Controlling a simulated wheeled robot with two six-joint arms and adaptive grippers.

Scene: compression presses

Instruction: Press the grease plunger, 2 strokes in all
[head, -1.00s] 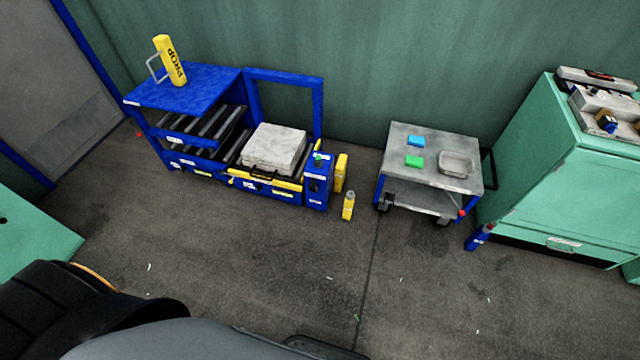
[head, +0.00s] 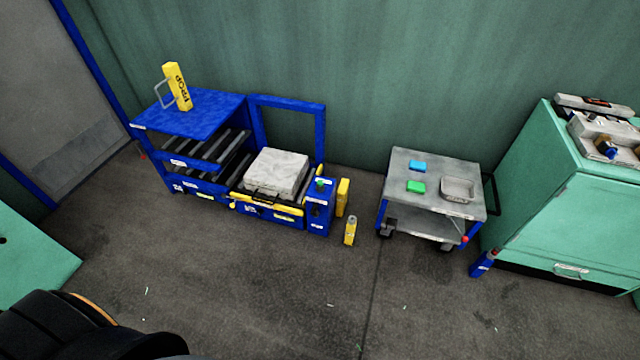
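I cannot single out a grease plunger for certain at this distance. A blue press (head: 318,213) with a white block (head: 276,172) in its bay stands against the back wall. Its right-hand post carries a small green knob (head: 320,184). A small yellow bottle-like thing with a grey top (head: 350,233) stands upright on the floor to the right of the post. A yellow panel (head: 342,196) is just behind it. Neither of my grippers is in view.
A yellow prop (head: 178,87) with a handle stands on the press top. To the right is a grey cart (head: 432,165) with a blue block, a green block and a tray. A green cabinet (head: 565,190) stands at far right. The floor (head: 250,290) in front is open.

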